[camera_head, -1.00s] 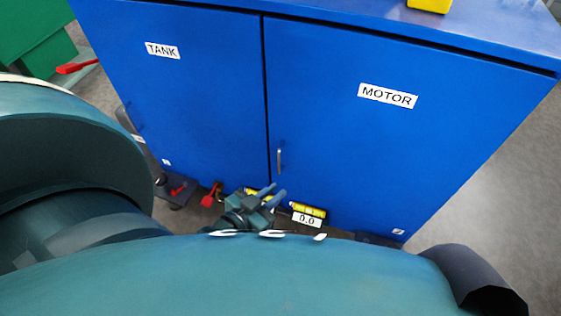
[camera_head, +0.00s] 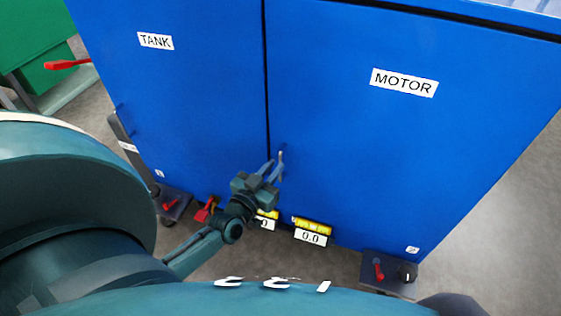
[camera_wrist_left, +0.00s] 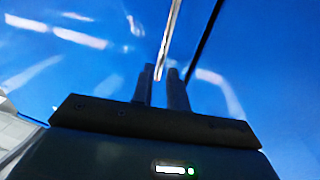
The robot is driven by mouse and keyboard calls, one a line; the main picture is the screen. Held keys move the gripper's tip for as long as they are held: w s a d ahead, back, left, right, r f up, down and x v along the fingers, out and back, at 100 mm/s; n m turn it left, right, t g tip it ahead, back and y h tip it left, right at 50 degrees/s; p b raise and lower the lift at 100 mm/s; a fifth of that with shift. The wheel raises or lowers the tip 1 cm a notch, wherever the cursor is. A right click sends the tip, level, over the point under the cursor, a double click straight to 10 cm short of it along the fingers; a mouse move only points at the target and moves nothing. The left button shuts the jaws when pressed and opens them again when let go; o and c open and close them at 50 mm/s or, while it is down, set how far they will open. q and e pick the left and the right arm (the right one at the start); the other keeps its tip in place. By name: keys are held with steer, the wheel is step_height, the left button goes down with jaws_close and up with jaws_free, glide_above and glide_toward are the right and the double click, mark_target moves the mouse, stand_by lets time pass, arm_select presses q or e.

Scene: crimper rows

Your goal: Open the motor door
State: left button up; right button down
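The motor door (camera_head: 400,150) is the blue right-hand panel labelled MOTOR, and it looks closed against the seam with the TANK door (camera_head: 190,110). Its small metal handle (camera_head: 281,160) stands upright just right of the seam. My left gripper (camera_head: 272,168) is at the handle, fingers pointing up at it. In the left wrist view the two fingers (camera_wrist_left: 162,82) are apart, and the silver handle (camera_wrist_left: 170,40) runs down between or in front of them; I cannot tell whether they touch it. My right gripper is not in view.
Yellow gauges (camera_head: 312,226) with 0.0 labels sit below the doors. A dark box with a red lever (camera_head: 379,270) and a knob is at the lower right. Another red lever (camera_head: 205,211) is at the lower left. Grey floor (camera_head: 500,220) is free at the right.

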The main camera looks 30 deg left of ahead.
mark_target(280, 180)
arm_select(q)
steer(key=shift+w+b, duration=0.3)
steer(key=shift+w, duration=1.75)
steer(key=shift+c, duration=0.4)
jaws_close()
